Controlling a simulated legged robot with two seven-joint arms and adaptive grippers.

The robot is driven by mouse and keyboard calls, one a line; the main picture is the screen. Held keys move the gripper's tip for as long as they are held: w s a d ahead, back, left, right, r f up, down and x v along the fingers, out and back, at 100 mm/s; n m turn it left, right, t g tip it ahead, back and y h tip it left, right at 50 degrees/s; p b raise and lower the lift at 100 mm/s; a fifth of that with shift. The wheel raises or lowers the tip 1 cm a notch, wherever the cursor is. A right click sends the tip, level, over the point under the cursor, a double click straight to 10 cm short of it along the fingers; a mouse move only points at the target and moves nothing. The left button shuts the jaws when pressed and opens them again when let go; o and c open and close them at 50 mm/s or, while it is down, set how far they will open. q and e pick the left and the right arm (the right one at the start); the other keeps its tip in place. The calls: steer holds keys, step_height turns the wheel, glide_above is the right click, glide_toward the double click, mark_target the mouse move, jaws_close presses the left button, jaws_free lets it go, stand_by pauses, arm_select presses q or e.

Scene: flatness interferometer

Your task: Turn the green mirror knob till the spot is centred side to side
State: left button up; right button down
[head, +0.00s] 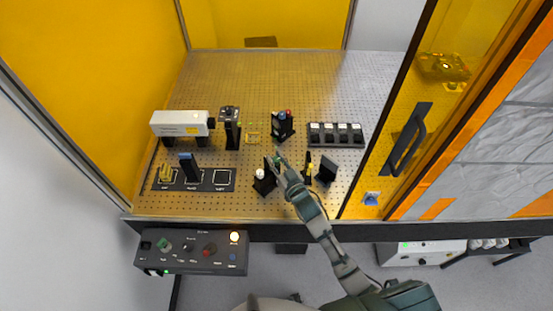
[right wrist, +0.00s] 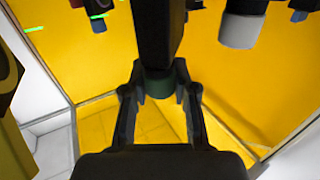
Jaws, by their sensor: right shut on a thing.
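My right gripper (head: 280,164) reaches over the breadboard from the front of the bench. In the right wrist view its two fingers (right wrist: 160,88) are closed around the dark green knob (right wrist: 158,84), one on each side. The knob sits at the end of a dark mount (right wrist: 158,35). In the head view a bit of green (head: 278,160) shows at the fingertips, and the gripper hides most of that mount. I cannot make out the light spot or how it is centred. My left gripper is not in view.
A mount with red and blue knobs (head: 282,124) stands just behind. A black mount with a white knob (head: 263,180) is close left of my gripper, and black mounts (head: 327,170) stand close right. A control box (head: 190,251) is at the front left. The back of the breadboard (head: 270,80) is clear.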

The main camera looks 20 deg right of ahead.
steer(key=shift+d+n+y+p, duration=0.1)
steer(key=shift+n+y+p, duration=0.5)
steer(key=shift+y, duration=0.3)
steer(key=shift+n+g+y, duration=0.3)
steer(key=shift+g+y, duration=0.1)
steer(key=shift+f, duration=0.1)
steer(key=c, duration=0.9)
jaws_free()
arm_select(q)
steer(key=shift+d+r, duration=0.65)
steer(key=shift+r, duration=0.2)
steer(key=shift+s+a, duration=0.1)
arm_select(e)
steer(key=shift+s, duration=0.15)
steer(key=v, duration=1.1)
steer(key=shift+s+d, duration=0.2)
steer(key=shift+s, duration=0.15)
